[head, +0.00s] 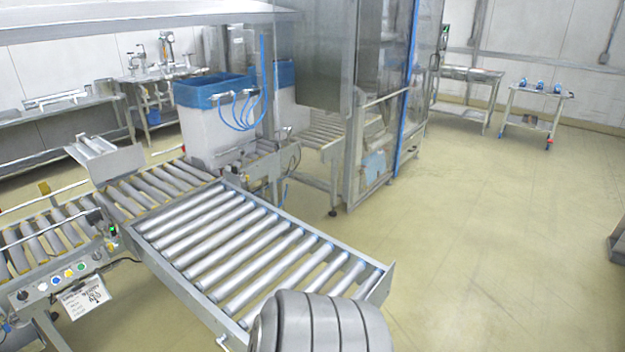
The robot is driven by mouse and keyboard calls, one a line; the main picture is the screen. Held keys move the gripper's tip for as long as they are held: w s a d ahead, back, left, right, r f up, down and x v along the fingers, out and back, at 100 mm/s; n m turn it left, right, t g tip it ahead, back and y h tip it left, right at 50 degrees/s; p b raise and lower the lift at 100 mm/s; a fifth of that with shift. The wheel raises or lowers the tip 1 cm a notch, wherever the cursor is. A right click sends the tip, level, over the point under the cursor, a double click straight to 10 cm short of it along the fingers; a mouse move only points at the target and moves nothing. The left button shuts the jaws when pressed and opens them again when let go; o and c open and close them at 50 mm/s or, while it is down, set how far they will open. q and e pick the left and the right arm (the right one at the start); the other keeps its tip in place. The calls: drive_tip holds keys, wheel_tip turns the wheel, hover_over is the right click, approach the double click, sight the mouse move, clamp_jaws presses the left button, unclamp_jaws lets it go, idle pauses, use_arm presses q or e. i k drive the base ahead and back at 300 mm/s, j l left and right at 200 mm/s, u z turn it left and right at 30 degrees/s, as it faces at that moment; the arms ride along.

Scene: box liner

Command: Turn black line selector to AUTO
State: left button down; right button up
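The black line selector (22,296) is a small dark knob at the left end of the grey control panel (62,284), low at the left of the head view. The panel is fixed to the side of the roller conveyor and has a row of small white, blue, yellow and green buttons. The selector's pointer direction and any AUTO marking are too small to read. A white paper tag (85,296) with dark print hangs below the panel. Neither of my grippers can be made out in this view.
A wide roller conveyor (250,250) juts toward me from the line. A white bin with a blue liner (205,90) stands on the line behind it. A tall metal machine (370,100) stands beyond. The yellowish floor at the right (500,230) is clear.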

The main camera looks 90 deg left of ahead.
sight(22, 295)
drive_tip(key=u, duration=4.4)
